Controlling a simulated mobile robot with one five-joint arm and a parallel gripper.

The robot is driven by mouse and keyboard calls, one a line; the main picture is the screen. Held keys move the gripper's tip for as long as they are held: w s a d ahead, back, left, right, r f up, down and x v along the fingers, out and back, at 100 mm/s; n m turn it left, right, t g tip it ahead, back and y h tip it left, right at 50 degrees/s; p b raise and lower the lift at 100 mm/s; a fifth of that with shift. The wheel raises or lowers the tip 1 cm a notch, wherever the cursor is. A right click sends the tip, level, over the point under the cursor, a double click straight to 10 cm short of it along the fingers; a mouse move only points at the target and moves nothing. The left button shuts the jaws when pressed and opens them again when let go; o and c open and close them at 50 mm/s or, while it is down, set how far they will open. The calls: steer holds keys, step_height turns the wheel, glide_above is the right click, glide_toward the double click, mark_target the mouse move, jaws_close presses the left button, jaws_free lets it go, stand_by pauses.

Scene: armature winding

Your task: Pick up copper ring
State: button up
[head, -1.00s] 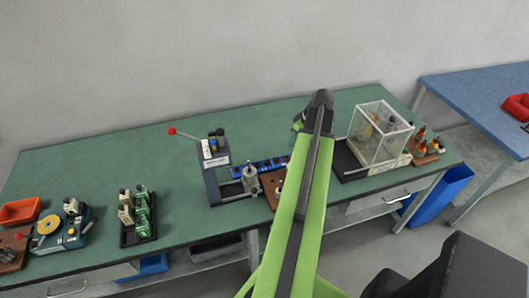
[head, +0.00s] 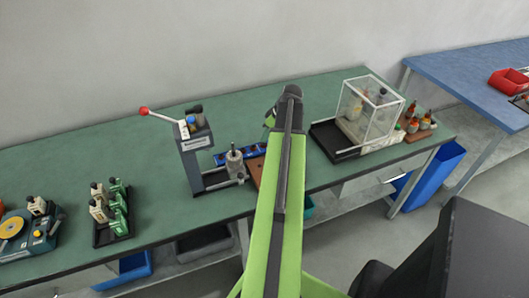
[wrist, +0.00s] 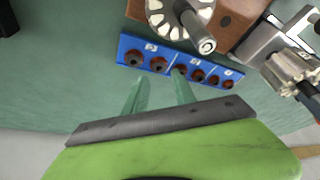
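In the wrist view, a blue rack (wrist: 171,72) holds several small reddish-brown rings (wrist: 158,65) in a row, which look like the copper rings. Pale labels mark its top face; I cannot read them. The rack also shows as a blue strip (head: 228,157) in the head view. My gripper (wrist: 159,82) is open, its two green fingers apart and empty. In the picture the fingertips reach the near edge of the rack, below the left half of the row. I cannot tell their height above it. In the head view my arm hides the gripper.
A brown wooden block (wrist: 232,20) with a slotted round part (wrist: 165,22) stands just beyond the rack. A grey press (head: 195,155) with a red-knobbed lever is left of it. A clear-walled box (head: 370,105) stands to the right.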

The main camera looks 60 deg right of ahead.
mark_target(263, 145)
steer(key=b+x, duration=0.5)
steer(key=shift+s+f, duration=0.25)
steer(key=shift+f, duration=0.05)
steer(key=shift+r, duration=0.2)
steer(key=shift+c, duration=0.4)
jaws_close()
